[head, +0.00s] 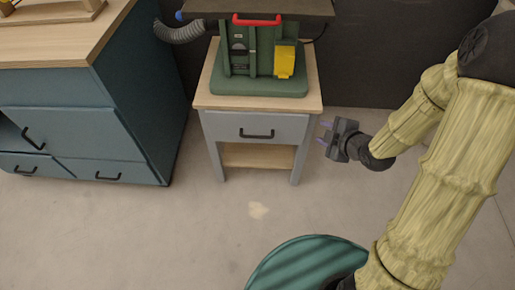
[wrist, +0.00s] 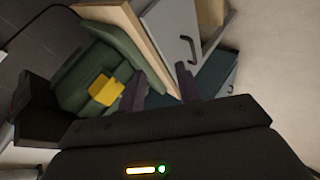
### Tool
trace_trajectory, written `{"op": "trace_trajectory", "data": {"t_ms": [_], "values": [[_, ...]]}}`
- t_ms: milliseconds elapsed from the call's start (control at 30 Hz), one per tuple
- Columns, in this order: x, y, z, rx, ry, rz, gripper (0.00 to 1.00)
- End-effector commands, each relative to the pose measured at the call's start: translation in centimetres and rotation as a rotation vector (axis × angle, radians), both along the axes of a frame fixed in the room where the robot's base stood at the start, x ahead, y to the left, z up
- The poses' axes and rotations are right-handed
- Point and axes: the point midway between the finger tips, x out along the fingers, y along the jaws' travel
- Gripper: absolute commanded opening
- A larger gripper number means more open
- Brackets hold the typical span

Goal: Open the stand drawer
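The stand (head: 213,100) is a small grey table with a wooden top and a lower wooden shelf. Its grey drawer (head: 225,127) looks shut and has a black bar handle (head: 257,134). In the wrist view the drawer (wrist: 168,24) and its handle (wrist: 190,48) show near the top, tilted. My gripper (head: 324,133) is to the right of the stand, with its fingers pointing left towards it. In the wrist view the two dark fingers (wrist: 160,88) are apart with nothing between them. My gripper does not touch the handle.
A green machine (head: 232,84) with a yellow part (head: 285,60) and a red handle (head: 257,20) stands on the stand. A blue cabinet (head: 130,95) with black handles is at the left. A round teal object (head: 300,262) is at the bottom. The floor before the stand is clear.

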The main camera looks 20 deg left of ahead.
Motion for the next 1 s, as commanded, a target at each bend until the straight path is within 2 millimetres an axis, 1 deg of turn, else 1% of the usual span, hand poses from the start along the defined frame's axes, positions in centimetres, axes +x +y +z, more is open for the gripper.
{"op": "trace_trajectory", "data": {"t_ms": [33,300,600,700,767,1000], "values": [[0.0,0.5,-2.9,0.007,-0.026,0.037,0.34],[-0.4,3.6,-9.5,0.052,-0.214,0.235,0.34],[-1.3,6.3,-15.8,0.132,-0.444,0.396,0.34],[-1.7,6.9,-17.1,0.156,-0.51,0.429,0.34],[-1.8,7.1,-17.4,0.167,-0.538,0.44,0.34],[-2.0,7.3,-17.2,0.178,-0.573,0.454,0.34]]}}
